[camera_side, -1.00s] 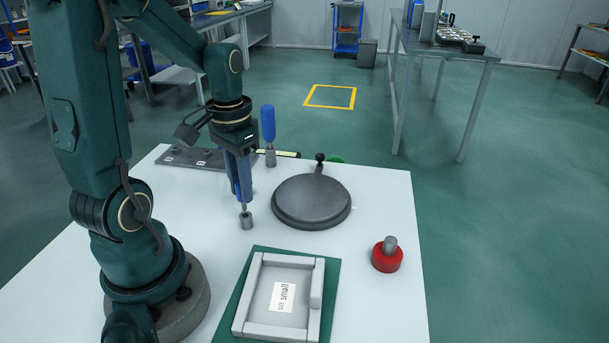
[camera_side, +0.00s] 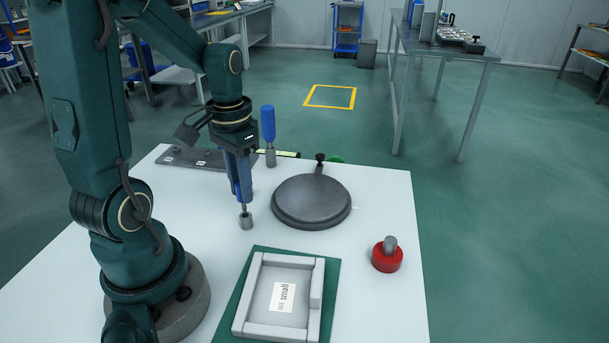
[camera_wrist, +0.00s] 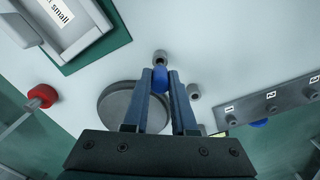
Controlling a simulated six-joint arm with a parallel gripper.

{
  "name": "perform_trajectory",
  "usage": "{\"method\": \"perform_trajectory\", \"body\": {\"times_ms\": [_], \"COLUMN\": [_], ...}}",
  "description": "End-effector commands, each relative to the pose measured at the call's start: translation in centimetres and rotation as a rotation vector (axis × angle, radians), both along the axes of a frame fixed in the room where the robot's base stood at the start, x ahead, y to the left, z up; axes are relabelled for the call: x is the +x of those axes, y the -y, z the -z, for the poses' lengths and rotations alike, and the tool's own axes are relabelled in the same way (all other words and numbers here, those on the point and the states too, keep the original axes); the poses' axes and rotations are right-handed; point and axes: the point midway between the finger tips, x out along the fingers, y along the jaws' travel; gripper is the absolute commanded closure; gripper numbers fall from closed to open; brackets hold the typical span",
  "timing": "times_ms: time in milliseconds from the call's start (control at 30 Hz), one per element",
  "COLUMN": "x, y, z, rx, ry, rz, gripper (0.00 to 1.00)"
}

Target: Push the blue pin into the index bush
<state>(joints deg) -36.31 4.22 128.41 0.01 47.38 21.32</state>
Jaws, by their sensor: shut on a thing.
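My gripper (camera_side: 238,172) is shut on the blue pin (camera_side: 245,187), which points down and looks nearly upright. The pin's thin grey shank meets the top of a small grey bush (camera_side: 246,221) standing on the white table. I cannot tell how far the tip is inside. In the wrist view the blue pin (camera_wrist: 160,80) shows between the fingertips (camera_wrist: 161,76), with the grey bush (camera_wrist: 160,57) just beyond it. A second blue-handled pin (camera_side: 268,124) stands upright in a grey holder (camera_side: 270,157) behind my gripper. Another small grey bush (camera_wrist: 193,91) shows beside the fingers.
A round dark grey lid-like disc (camera_side: 311,202) lies right of the bush. A framed tray (camera_side: 247,297) on a green mat is in front. A red-based knob (camera_side: 387,257) stands at right. A numbered grey plate (camera_side: 190,158) lies behind. The table between disc and knob is clear.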

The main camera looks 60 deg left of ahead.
Motion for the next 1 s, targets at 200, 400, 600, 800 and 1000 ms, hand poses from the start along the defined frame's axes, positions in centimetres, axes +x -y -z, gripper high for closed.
{"method": "perform_trajectory", "body": {"times_ms": [200, 400, 600, 800, 1000], "x": [0.0, 0.0, 0.0, 0.0, 0.0], "y": [0.0, 0.0, 0.0, 0.0, 0.0], "z": [0.0, 0.4, 0.8, 1.2, 1.6], "rx": [0.0, 0.0, 0.0, 0.0, -0.001], "ry": [0.0, -0.001, -0.001, -0.001, -0.002], "rz": [0.0, 0.0, 0.0, 0.0, 0.0], "gripper": [1.0, 1.0, 1.0, 1.0, 1.0]}}
